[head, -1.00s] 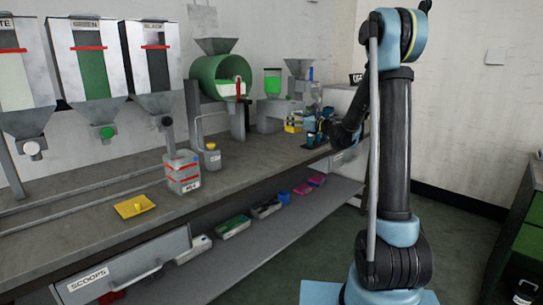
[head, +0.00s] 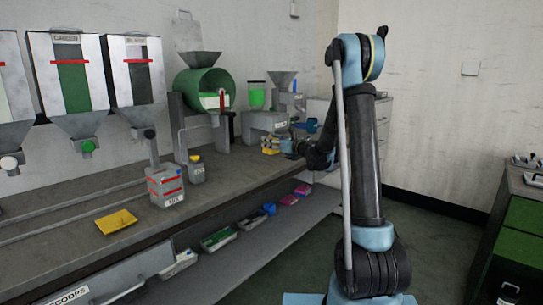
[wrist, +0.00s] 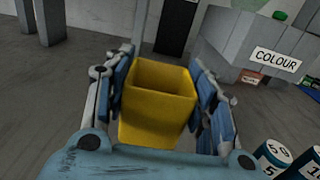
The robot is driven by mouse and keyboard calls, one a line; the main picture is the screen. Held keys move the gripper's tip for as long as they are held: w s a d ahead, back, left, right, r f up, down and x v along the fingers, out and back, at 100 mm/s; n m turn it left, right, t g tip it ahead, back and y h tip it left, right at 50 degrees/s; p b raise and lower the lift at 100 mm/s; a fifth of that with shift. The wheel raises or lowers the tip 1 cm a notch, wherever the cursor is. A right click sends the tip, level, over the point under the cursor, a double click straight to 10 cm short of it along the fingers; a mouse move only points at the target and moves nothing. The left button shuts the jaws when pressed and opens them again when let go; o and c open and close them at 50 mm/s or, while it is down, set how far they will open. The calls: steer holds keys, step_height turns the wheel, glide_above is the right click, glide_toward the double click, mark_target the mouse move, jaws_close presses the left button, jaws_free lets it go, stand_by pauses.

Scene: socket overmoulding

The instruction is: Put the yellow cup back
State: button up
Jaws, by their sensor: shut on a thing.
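The yellow cup (wrist: 155,112) is a square, open-topped cup and looks empty. In the wrist view it sits between the two blue-and-grey fingers of my gripper (wrist: 163,105), which is shut on its sides. The cup is upright or nearly so. I cannot tell whether its base touches the grey surface below. In the head view my gripper (head: 293,148) is low over the far part of the bench, and the cup is too small to make out surely.
Blue weights (wrist: 300,163) stand close at the lower right of the wrist view. A grey box labelled COLOUR (wrist: 232,50) is beyond.

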mark_target(276, 152)
steer(key=shift+f, duration=2.55)
steer(key=o, duration=1)
